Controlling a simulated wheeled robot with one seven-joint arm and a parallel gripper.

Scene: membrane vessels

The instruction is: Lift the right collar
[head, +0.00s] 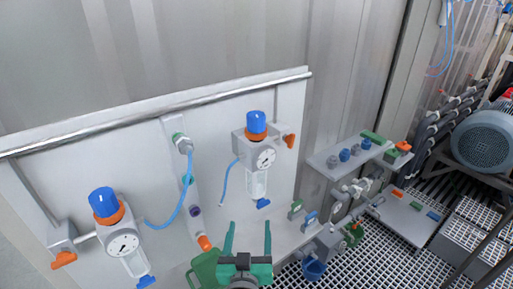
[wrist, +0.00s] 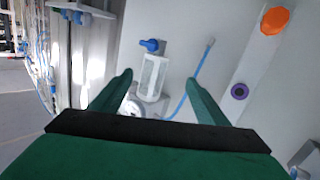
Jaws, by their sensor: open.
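The right regulator (head: 258,155) hangs on the grey wall panel. It has a blue knob (head: 256,122), a thin orange collar (head: 256,136) under the knob, a round gauge (head: 265,158) and a clear bowl (head: 257,184). A left regulator has a blue knob (head: 103,202) and a wider orange collar (head: 110,216). My green gripper (head: 249,236) is open and empty, below the right regulator and apart from it. In the wrist view the bowl (wrist: 152,78) shows upside down between the open fingers (wrist: 158,84); the knob and collar are hidden there.
A metal rail (head: 160,107) runs along the panel top. Between the regulators is a strip with a blue hose (head: 182,195), a purple port (head: 195,211) and an orange fitting (head: 204,243). Shelves with small fittings (head: 345,153) stand at right. Grating covers the floor.

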